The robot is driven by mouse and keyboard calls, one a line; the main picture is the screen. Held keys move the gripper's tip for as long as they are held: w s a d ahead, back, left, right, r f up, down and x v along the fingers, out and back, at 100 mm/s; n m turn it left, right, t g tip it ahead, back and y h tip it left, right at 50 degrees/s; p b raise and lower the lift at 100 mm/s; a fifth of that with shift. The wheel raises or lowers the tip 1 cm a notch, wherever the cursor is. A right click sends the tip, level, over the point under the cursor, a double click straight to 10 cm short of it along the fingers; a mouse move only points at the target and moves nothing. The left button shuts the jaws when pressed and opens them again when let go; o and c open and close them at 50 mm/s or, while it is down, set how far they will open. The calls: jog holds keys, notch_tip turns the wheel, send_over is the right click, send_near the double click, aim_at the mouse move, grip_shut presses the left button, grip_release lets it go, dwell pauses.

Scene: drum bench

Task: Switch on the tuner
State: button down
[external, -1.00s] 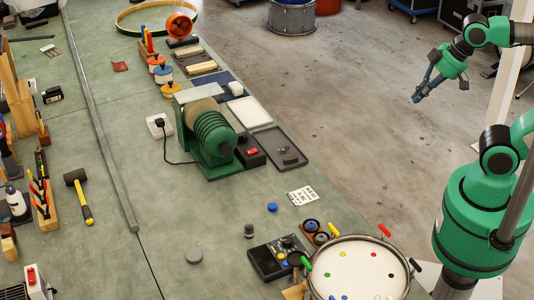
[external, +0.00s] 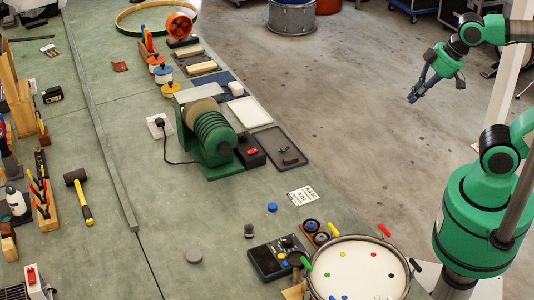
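A dark box-shaped device with a dark screen (external: 268,262), which looks like the tuner, lies on the bench near its front right edge, just left of the round drum head. Small controls show on its upper right part, too small to read. Whether it is on cannot be told. My gripper (external: 411,98) hangs in the air at the upper right, over the floor beyond the bench edge, far from the device. It points down and left, and nothing shows in it. Its fingers are too small and edge-on to tell their opening.
A white drum head (external: 352,268) with coloured markers sits right of the device. A blue cap (external: 272,207), a small dark cylinder (external: 249,231) and a printed card (external: 302,195) lie behind it. A green grinder-like machine (external: 207,140) stands farther back. The bench left of the device is mostly clear.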

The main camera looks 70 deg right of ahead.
jog(key=w+a+f+n+g+y+p, duration=0.15)
jog(key=w+a+f, duration=0.25)
jog(key=w+a, duration=0.45)
jog(key=w+a+f+n+g, duration=0.1)
jog(key=w+a+f+n, duration=0.2)
jog(key=w+a, duration=0.5)
jog(key=w+a+f+n, duration=0.2)
jog(key=w+a+f, duration=0.1)
jog(key=a+f, duration=0.5)
jog(key=w+a+f+n+g+p, duration=0.1)
jog(key=w+a+f+n, duration=0.1)
jog(key=a+f, duration=0.6)
jog(key=x, duration=0.2)
jog(key=shift+w+a+f, duration=0.25)
jog(key=shift+f, duration=0.05)
jog(key=shift+f, duration=0.15)
jog(key=x, duration=0.8)
jog(key=b+x, duration=0.1)
jog(key=x, duration=0.2)
jog(key=shift+s+d+f, duration=0.1)
jog(key=shift+s+f, duration=0.15)
jog(key=shift+f, duration=0.25)
jog(key=shift+s+d+f, duration=0.1)
jog(key=shift+f, duration=0.75)
